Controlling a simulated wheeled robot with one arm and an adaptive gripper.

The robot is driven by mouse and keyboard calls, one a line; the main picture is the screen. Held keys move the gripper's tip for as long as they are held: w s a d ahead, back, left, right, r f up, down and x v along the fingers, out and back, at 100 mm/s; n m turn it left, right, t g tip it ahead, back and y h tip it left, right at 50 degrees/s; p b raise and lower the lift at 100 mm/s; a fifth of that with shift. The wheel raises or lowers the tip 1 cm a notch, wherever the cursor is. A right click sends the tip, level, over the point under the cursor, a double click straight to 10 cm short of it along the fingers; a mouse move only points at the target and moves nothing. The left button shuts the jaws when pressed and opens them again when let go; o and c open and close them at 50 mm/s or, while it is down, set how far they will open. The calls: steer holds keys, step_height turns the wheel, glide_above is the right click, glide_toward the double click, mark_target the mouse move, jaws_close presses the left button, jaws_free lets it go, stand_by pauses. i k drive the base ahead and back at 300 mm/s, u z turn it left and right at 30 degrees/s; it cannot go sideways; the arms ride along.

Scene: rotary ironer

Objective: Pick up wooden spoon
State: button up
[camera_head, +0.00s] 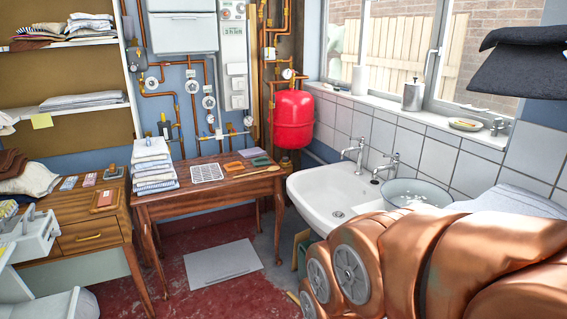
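A thin, light-brown strip that looks like the wooden spoon (257,172) lies flat near the front right edge of the wooden table (190,189). It is small in the picture, and I cannot make out its bowl clearly. It lies to the right of a white grid-like rack, in front of an orange-brown block and a green block. My gripper is not visible in this view.
A folded linen stack (153,168) stands on the table's left, beside the white rack (207,172). A white sink (325,190) with a grey basin (418,190) is at right. A wooden cabinet (85,238) stands left. A pale flat panel (222,262) lies on the red floor.

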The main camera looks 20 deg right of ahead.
mark_target(275, 168)
steer(key=z, duration=0.2)
steer(key=i, duration=0.9)
steer(key=u, duration=0.55)
steer(key=i, duration=2.6)
steer(key=z, duration=0.7)
